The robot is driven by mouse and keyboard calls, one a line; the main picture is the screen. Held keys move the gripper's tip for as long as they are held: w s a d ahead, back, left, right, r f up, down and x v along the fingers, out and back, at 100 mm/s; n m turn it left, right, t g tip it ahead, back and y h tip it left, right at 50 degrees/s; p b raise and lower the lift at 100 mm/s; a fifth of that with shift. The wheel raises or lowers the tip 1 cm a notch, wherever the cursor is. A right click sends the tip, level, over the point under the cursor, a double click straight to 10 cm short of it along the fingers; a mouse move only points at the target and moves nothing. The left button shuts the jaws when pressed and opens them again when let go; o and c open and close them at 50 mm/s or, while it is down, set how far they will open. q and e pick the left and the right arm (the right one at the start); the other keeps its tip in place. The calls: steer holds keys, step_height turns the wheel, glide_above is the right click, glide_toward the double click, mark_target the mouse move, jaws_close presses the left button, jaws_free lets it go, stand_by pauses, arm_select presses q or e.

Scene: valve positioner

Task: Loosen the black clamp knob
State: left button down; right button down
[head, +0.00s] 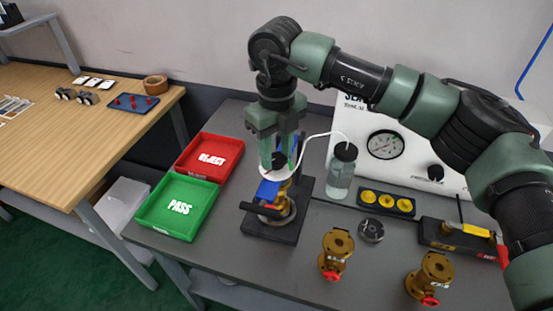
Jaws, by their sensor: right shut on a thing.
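My right gripper (279,166) points down over the black clamp fixture (307,190) in the head view. Below the fingers, a brass valve with a blue part (267,190) sits in the fixture. A black bar handle (260,211) sticks out at the fixture's front left. The fingers hide part of the fixture's top. My left gripper is not in view.
A clear bottle (341,176) with a white tube stands just right of the gripper. Red (190,172) and green (150,221) trays lie to the left. Two brass valves (336,254) (431,278) stand at the front right. A gauge test unit (440,150) stands behind.

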mark_target(277, 158)
steer(key=shift+n+b, duration=0.55)
steer(key=shift+n, duration=0.55)
steer(key=shift+r, duration=0.1)
steer(key=c, duration=0.9)
jaws_free()
step_height(277, 158, up, 8)
steer(key=shift+f+b, duration=0.1)
steer(key=shift+b, duration=0.55)
